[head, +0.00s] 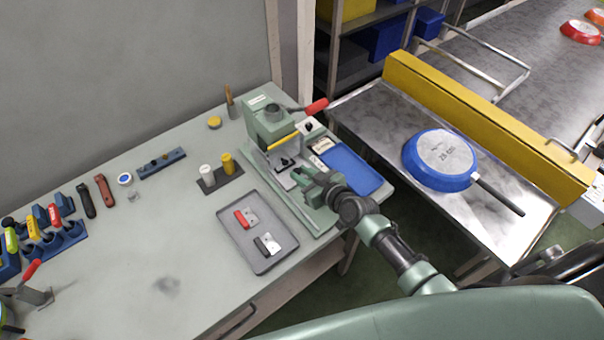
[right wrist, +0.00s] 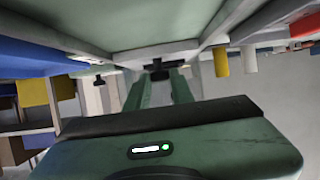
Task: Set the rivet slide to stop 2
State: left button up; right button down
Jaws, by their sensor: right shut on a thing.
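The green rivet press (head: 268,122) stands at the back right of the bench, with a red-tipped lever at its top. Low in its opening is a grey slide part (head: 284,163) with small dark fittings. My right gripper (head: 306,178) is at the front of the press, beside this part. In the right wrist view, my right gripper's green fingers (right wrist: 158,84) are shut on a small black knob (right wrist: 157,66) under a pale surface. The stop marks cannot be read, so I cannot tell which stop the slide is at. My left gripper is not in view.
A grey tray (head: 258,262) with a red-handled and a black-handled piece lies in front of the press. A blue tray (head: 352,172) is to its right. White and yellow cylinders (head: 227,163) stand left. A blue pan (head: 438,162) sits on the metal conveyor table. The bench's middle is clear.

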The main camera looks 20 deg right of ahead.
jog(key=shift+w+a+b, duration=0.2)
jog(key=shift+w+b, duration=0.05)
jog(key=shift+w, duration=0.35)
jog(key=shift+w+a+b, duration=0.2)
jog(key=shift+w, duration=0.35)
jog(key=shift+r, duration=0.1)
jog(key=c, duration=1.6)
grip_release()
jog(key=o, duration=0.3)
jog(key=shift+o, duration=0.2)
jog(key=shift+w, duration=0.1)
jog(key=v, duration=0.7)
jog(key=shift+s+d+r, duration=0.1)
jog(key=shift+s, duration=0.25)
